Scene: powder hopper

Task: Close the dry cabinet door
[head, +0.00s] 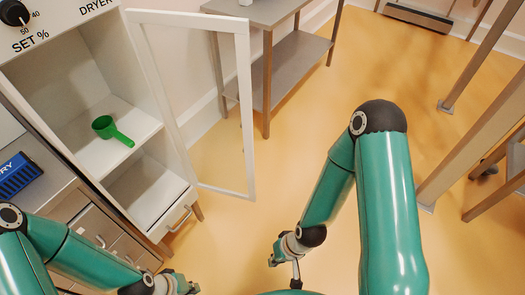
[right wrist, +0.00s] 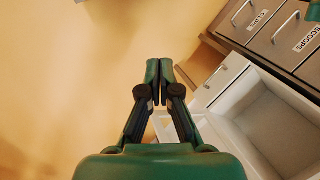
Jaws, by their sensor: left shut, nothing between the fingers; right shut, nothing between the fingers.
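The white dry cabinet (head: 150,185) stands at the left of the head view, marked DRYER and SET %, with a dial. Its glazed, white-framed door (head: 245,100) stands open, swung out to the right, so the shelves show. A green scoop (head: 112,131) lies on the inner shelf. My right gripper (head: 283,262) is below the door's lower corner in the picture, apart from it; in the right wrist view its fingers (right wrist: 159,70) are shut and empty. My left gripper (head: 184,286) is low at the picture's bottom, partly cut off, shut and empty. The cabinet also shows in the right wrist view (right wrist: 265,120).
A counter with drawers (head: 100,235) stands beside the cabinet, with a blue box (head: 18,175) on it. A grey shelf table (head: 290,75) stands behind the door. Wooden legs (head: 475,130) rise at right. The yellow floor (head: 250,220) between is clear.

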